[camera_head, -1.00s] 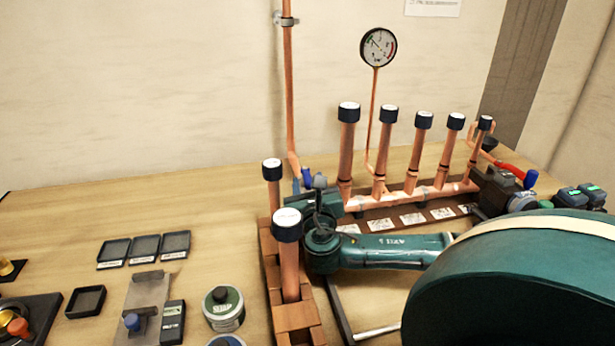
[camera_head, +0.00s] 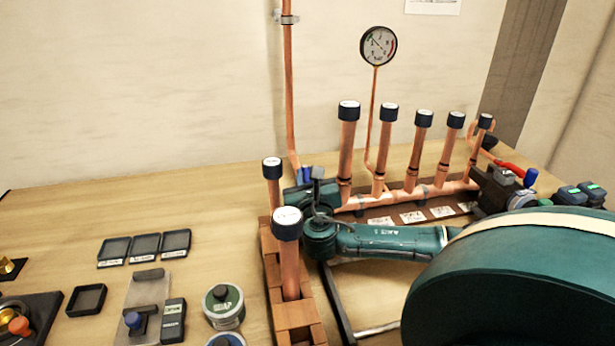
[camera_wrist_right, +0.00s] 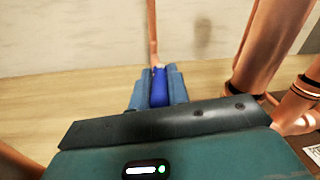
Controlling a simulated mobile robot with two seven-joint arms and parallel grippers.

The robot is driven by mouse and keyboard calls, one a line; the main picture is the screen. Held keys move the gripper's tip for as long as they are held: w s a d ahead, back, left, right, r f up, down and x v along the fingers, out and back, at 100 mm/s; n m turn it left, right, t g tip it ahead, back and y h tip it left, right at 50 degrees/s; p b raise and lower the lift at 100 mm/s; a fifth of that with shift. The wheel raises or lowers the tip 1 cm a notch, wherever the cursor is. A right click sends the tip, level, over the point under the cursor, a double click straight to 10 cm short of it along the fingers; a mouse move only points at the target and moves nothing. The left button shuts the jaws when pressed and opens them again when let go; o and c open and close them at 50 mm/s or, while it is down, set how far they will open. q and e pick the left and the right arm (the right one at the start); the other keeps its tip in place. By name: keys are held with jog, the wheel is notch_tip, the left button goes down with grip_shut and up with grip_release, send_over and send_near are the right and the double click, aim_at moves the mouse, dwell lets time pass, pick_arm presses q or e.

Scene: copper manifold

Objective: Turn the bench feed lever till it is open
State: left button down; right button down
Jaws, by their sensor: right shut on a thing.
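The bench feed lever has a blue handle (camera_head: 306,174) at the foot of the vertical copper pipe (camera_head: 289,95), behind the manifold's left end. In the right wrist view the blue handle (camera_wrist_right: 159,87) sits between the two blue-grey fingers of my right gripper (camera_wrist_right: 158,92), which are shut on it. The lever's pivot and valve body are hidden, so its exact angle is unclear. In the head view my right gripper (camera_head: 303,190) is partly hidden behind the capped pipes and my wrist. My left gripper is not in view.
Two capped copper pipes (camera_head: 288,255) stand on a brick-coloured block close in front of my right wrist. The manifold's capped risers (camera_head: 348,150) stand right of the gripper, with a gauge (camera_head: 378,46) above. A red lever (camera_head: 509,168) is at far right. The bench back left is clear.

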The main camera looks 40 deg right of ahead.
dwell(0.3)
jog(key=shift+s+d+r+n+t+y, duration=0.15)
jog(key=shift+d+n+t+y, duration=0.2)
jog(key=shift+y, duration=0.25)
jog(key=shift+n+y, duration=0.4)
jog(key=shift+n, duration=0.05)
jog(key=shift+a+t, duration=0.1)
jog(key=shift+t, duration=0.15)
jog(key=c, duration=1.3)
grip_release()
jog(key=shift+c, duration=0.2)
jog(key=v, duration=1.3)
jog(key=shift+b, duration=0.45)
